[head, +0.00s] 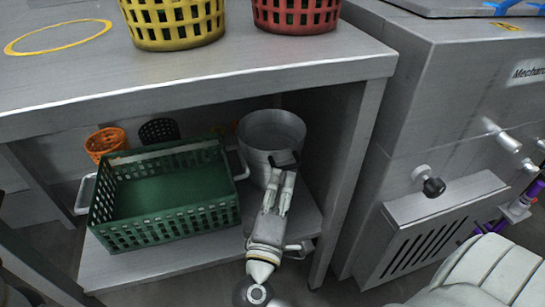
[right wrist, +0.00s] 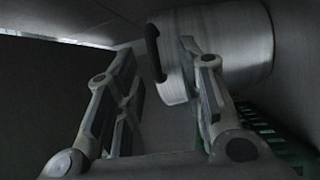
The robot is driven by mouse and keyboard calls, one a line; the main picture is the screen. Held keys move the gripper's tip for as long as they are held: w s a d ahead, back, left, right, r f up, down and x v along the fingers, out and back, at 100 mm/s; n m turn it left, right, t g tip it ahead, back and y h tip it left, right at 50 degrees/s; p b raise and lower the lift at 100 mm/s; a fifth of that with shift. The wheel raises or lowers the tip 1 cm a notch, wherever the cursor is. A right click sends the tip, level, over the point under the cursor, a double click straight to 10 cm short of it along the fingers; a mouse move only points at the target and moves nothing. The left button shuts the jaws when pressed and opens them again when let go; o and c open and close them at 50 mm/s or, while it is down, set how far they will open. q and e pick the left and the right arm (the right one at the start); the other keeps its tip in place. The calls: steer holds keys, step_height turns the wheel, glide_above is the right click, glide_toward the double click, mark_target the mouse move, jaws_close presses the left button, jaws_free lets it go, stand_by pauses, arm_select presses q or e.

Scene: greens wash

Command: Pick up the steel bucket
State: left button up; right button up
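The steel bucket (head: 262,128) stands on the low shelf under the steel table, at the right of the green crate. A black handle (head: 285,160) shows at its front side. My right gripper (head: 284,172) reaches in from the front, its fingertips close to this handle. In the right wrist view, the bucket (right wrist: 232,45) is at the upper right, partly behind one finger. The black handle (right wrist: 153,52) shows between the two spread fingers of the right gripper (right wrist: 158,52). Whether either finger touches it I cannot tell. My left gripper is not in view.
The green crate (head: 165,221) with pale side handles fills the shelf's middle. Orange (head: 105,142) and black (head: 158,130) baskets stand behind it. The tabletop (head: 200,75) overhangs the bucket; yellow (head: 172,22) and red (head: 296,14) baskets stand on it. A table leg (head: 345,190) rises at the right.

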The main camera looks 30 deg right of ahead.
mark_target(287, 169)
steer(key=shift+s+r+b+x, duration=0.15)
steer(key=shift+b+x, duration=0.3)
steer(key=shift+x, duration=0.95)
steer(key=shift+s+r+b+x, duration=0.15)
steer(key=shift+b+x, duration=0.3)
steer(key=shift+x, duration=0.9)
steer(key=shift+d, duration=0.1)
jaws_close()
steer(key=shift+r, duration=0.1)
